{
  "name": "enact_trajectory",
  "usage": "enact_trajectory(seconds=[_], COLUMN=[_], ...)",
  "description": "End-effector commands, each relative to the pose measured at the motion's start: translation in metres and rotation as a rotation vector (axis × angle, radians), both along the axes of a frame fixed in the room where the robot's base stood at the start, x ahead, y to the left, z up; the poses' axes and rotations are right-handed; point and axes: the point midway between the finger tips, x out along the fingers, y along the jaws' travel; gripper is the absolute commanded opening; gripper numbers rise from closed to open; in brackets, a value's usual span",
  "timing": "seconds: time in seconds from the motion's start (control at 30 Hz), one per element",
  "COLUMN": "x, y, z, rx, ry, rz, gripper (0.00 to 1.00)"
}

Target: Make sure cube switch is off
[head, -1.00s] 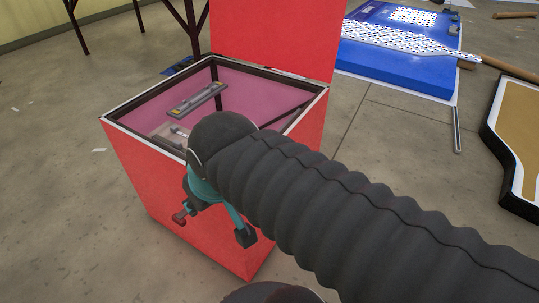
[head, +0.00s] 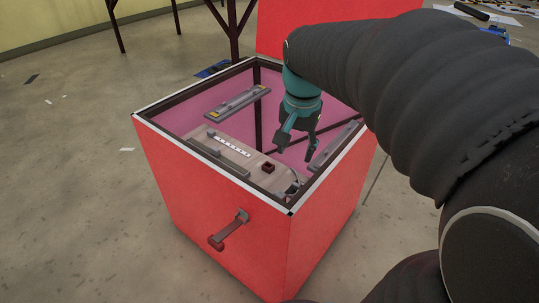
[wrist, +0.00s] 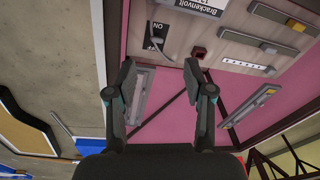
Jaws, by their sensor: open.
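The red cube box (head: 225,222) stands open at the top, its lid (head: 310,32) raised at the back. Inside is a wooden panel (head: 235,155) with a white strip and a small dark red block (head: 268,167). In the wrist view the cube switch (wrist: 158,42) sits on the panel (wrist: 180,28) beside a plate marked ON, with a partly covered second label below. I cannot tell its position. My gripper (head: 298,143) is open and empty, pointing down over the box opening. In the wrist view its fingertips (wrist: 160,75) straddle the space just below the switch.
Light bars (head: 237,101) lie along the inner sides, one on the right (head: 334,143). A handle (head: 229,230) sticks out of the front wall. The dark rim frames the opening. A blue board (wrist: 87,147) lies beyond the box.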

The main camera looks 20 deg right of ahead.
Motion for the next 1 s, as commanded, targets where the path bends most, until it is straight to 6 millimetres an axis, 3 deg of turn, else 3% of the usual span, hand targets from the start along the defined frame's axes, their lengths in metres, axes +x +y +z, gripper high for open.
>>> enact_trajectory(seconds=[0.03,0.3,0.57,1.0], x=[0.012,0.045,0.048,0.048], y=[-0.008,-0.031,-0.034,-0.034], z=[-0.017,-0.045,-0.063,-0.143], rx=[0.01,0.038,0.041,0.04], ry=[0.031,0.119,0.132,0.133], rz=[-0.055,-0.246,-0.272,-0.269], gripper=[0.52,0.52,0.52,0.52])
